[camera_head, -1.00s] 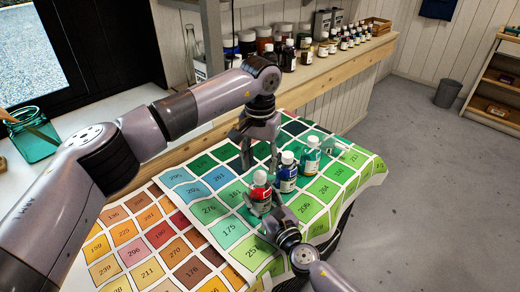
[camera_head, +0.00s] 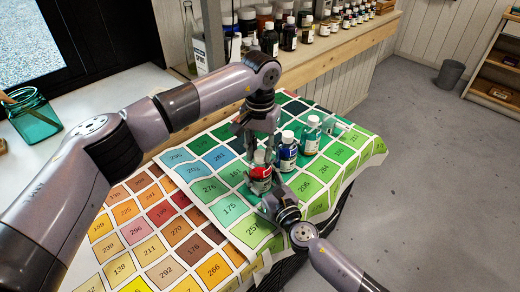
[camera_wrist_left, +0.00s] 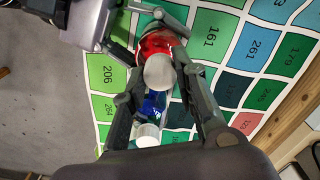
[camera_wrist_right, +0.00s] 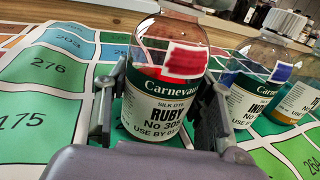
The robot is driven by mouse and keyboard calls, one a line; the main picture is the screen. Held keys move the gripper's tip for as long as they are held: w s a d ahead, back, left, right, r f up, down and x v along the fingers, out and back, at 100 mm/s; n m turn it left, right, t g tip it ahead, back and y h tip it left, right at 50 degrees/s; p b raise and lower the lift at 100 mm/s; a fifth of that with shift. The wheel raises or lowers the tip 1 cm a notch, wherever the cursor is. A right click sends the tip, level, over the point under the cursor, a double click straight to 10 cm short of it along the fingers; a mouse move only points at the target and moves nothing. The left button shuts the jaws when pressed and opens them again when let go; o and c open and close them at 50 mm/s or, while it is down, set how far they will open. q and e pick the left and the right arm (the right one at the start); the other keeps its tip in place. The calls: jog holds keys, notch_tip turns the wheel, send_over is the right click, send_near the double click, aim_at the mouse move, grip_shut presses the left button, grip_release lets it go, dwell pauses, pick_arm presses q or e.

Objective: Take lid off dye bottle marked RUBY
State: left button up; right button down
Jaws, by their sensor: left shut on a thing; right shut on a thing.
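The dye bottle marked RUBY (camera_head: 260,174) stands upright on the colour chart, with red dye and a white lid (camera_wrist_left: 159,71). Its RUBY label (camera_wrist_right: 163,113) faces the right wrist camera. My left gripper (camera_head: 259,154) comes down from above and is shut on the white lid, which sits on the bottle's neck. My right gripper (camera_wrist_right: 160,110) is shut around the bottle's body, low down, one finger on each side. The lid is out of frame in the right wrist view and partly hidden by my left fingers in the head view.
A blue dye bottle (camera_head: 287,152) and a teal one (camera_head: 311,136) stand close beside the ruby bottle, both with white lids. The numbered colour chart (camera_head: 230,208) covers the table. A ledge behind holds many jars (camera_head: 270,40). A teal glass jar (camera_head: 34,118) stands at the left.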

pick_arm(q)
grip_shut()
